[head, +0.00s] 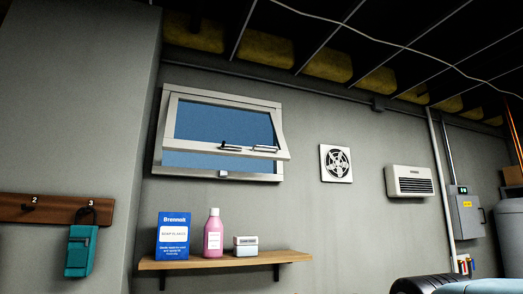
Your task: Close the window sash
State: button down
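The window sash (181,133) is a white-framed pane in the upper left of the head view. It is tilted, with its bottom edge swung out from the white window frame (220,173). A dark and silver handle (231,147) sits on the sash's lower rail. A small latch piece (223,175) is on the bottom of the fixed frame. My gripper is not in view.
Below the window, a wooden shelf (200,263) holds a blue box (173,236), a pink bottle (213,234) and a small white box (245,246). A fan vent (336,163) and heater (409,181) are to the right. A hook rail (40,209) is at left.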

aim_at(282, 153)
jog(key=i, duration=1)
